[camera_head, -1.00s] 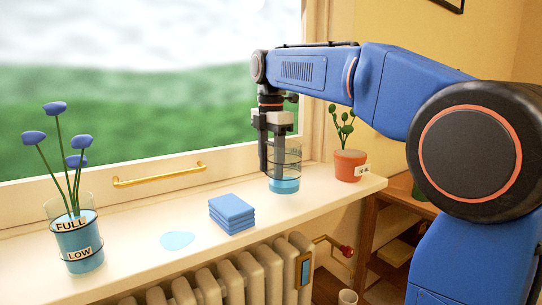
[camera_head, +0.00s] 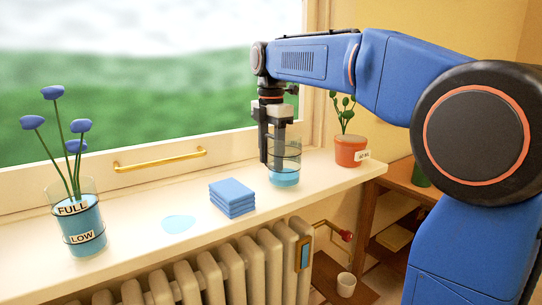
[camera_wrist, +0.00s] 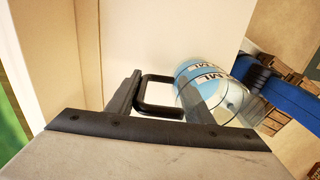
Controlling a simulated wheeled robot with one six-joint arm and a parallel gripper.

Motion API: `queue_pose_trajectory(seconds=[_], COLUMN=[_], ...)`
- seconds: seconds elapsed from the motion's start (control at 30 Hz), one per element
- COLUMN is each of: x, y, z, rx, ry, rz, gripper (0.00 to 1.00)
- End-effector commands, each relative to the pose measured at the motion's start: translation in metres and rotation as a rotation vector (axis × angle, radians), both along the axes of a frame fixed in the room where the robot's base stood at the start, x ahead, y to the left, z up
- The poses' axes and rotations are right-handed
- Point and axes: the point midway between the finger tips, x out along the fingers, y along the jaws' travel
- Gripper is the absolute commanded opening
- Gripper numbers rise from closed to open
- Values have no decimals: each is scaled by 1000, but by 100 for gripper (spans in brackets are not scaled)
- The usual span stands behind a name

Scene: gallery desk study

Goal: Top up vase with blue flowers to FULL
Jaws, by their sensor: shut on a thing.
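The clear vase (camera_head: 93,228) with several blue flowers (camera_head: 56,92) stands upright at the left of the sill. It carries a FULL label above a LOW label, and its blue water reaches about the FULL label. My gripper (camera_head: 270,160) is shut on the black handle of a clear jug (camera_head: 286,178) at the sill's right part. Some blue water shows low in the jug, which looks upright. I cannot tell whether its base touches the sill. In the wrist view, my fingers are at the handle (camera_wrist: 158,95), and the jug (camera_wrist: 222,95) shows beside them with partly readable ML markings.
A light blue puddle (camera_head: 178,222) lies on the sill (camera_head: 140,215), beside a stack of blue cloths (camera_head: 232,198). A potted plant (camera_head: 350,150) stands right of the jug. A radiator (camera_head: 235,262) is below. Sill space between vase and puddle is clear.

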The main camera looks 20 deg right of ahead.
Motion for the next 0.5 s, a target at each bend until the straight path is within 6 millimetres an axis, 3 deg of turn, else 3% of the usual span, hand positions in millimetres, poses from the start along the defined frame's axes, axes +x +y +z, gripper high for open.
queue_pose_trajectory(seconds=[0.5], x=[0], y=[0], z=[-8], rx=[0], ry=[-1], rz=[0], gripper=[2])
